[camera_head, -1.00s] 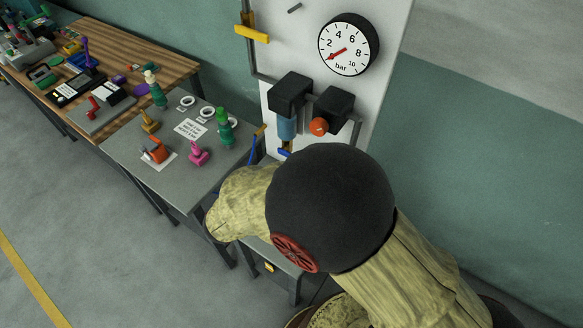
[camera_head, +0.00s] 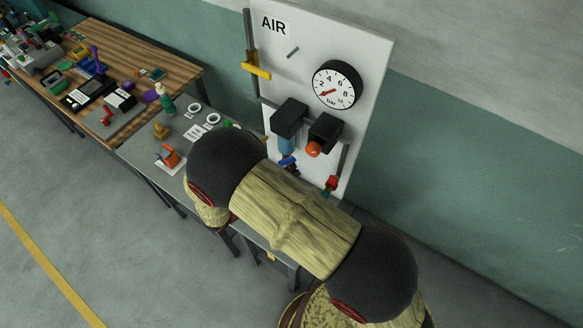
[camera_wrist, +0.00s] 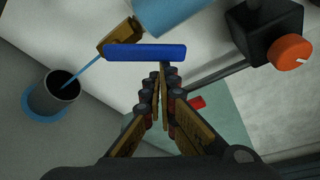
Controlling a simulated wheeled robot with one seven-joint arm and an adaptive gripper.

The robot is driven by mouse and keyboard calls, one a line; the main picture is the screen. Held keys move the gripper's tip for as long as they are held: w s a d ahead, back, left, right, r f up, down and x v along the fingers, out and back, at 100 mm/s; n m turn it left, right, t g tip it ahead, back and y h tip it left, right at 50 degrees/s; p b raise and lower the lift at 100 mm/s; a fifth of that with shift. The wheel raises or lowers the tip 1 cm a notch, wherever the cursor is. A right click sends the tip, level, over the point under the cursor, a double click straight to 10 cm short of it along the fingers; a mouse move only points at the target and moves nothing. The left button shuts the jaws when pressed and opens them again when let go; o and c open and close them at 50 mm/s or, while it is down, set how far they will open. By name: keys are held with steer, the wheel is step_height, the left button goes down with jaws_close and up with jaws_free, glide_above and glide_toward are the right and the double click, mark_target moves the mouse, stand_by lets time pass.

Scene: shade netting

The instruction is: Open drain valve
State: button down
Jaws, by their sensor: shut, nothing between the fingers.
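The drain valve's blue lever (camera_wrist: 145,52) lies crosswise in the wrist view, beside a brass fitting (camera_wrist: 116,38) under the light-blue filter bowl (camera_wrist: 178,14). In the head view the lever (camera_head: 287,161) shows small below the bowl (camera_head: 287,144). A thin blue line runs from the fitting towards a grey cup (camera_wrist: 60,86) with a dark inside. My gripper (camera_wrist: 160,72) is shut and empty, its fingertips just below the lever's right half in the picture; I cannot tell whether they touch it. In the head view my arm hides most of the gripper.
A black regulator with an orange knob (camera_wrist: 290,52) is right of the bowl. The white AIR panel (camera_head: 350,40) carries a pressure gauge (camera_head: 337,85), a yellow lever (camera_head: 257,72) and a red-handled fitting (camera_head: 331,184). A grey table with small objects stands left, partly behind my arm.

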steer(key=a+r+n+p, duration=0.1)
steer(key=w+r+n+h+p, duration=0.1)
steer(key=n+p, duration=0.1)
steer(key=shift+w+a+r, duration=0.2)
steer(key=shift+a, duration=0.2)
steer(key=shift+w+a+r+p, duration=0.1)
steer(key=shift+w+a+p, duration=0.1)
steer(key=shift+p, duration=0.2)
stand_by(0.4)
steer(key=shift+s+d, duration=0.35)
steer(key=shift+d, duration=0.05)
glide_toward(292, 162)
steer(key=s, duration=0.3)
steer(key=shift+d+f, duration=0.1)
steer(key=shift+f, duration=0.35)
